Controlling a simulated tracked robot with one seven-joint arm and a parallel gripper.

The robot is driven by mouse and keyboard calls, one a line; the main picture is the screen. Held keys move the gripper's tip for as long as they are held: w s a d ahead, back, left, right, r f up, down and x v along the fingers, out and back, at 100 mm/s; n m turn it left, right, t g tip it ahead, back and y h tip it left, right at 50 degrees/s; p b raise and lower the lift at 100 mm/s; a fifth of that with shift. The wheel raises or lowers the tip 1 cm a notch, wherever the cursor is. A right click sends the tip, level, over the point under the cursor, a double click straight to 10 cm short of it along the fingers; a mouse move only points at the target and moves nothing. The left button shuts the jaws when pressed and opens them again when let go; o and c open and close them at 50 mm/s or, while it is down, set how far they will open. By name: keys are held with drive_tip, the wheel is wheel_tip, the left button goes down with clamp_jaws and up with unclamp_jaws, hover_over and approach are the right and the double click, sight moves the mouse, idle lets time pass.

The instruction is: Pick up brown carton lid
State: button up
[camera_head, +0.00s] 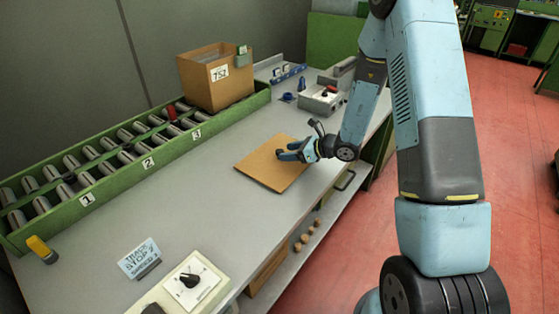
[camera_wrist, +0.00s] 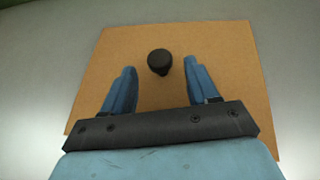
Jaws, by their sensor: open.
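The brown carton lid (camera_head: 262,168) lies flat on the grey workbench, right of the roller track. It is a flat brown sheet, and it also fills the middle of the wrist view (camera_wrist: 221,58). A dark round knob (camera_wrist: 159,62) shows over the lid in the wrist view, between and just beyond my fingertips. My gripper (camera_head: 281,151) is over the lid with its two blue fingers apart. In the wrist view the open fingers (camera_wrist: 160,75) have the knob's near side between them. I cannot tell whether they touch the lid.
A green roller track (camera_head: 120,165) with numbered places runs along the back left. An open carton marked 752 (camera_head: 215,78) stands at its far end. A control box (camera_head: 320,99) is beyond the lid, and a knob box (camera_head: 190,283) and sign (camera_head: 140,258) are nearer. Bench between is clear.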

sight(281, 151)
drive_tip(key=x, duration=0.4)
drive_tip(key=shift+w+a+r, duration=0.2)
drive_tip(key=shift+a, duration=0.05)
drive_tip(key=c, duration=1.1)
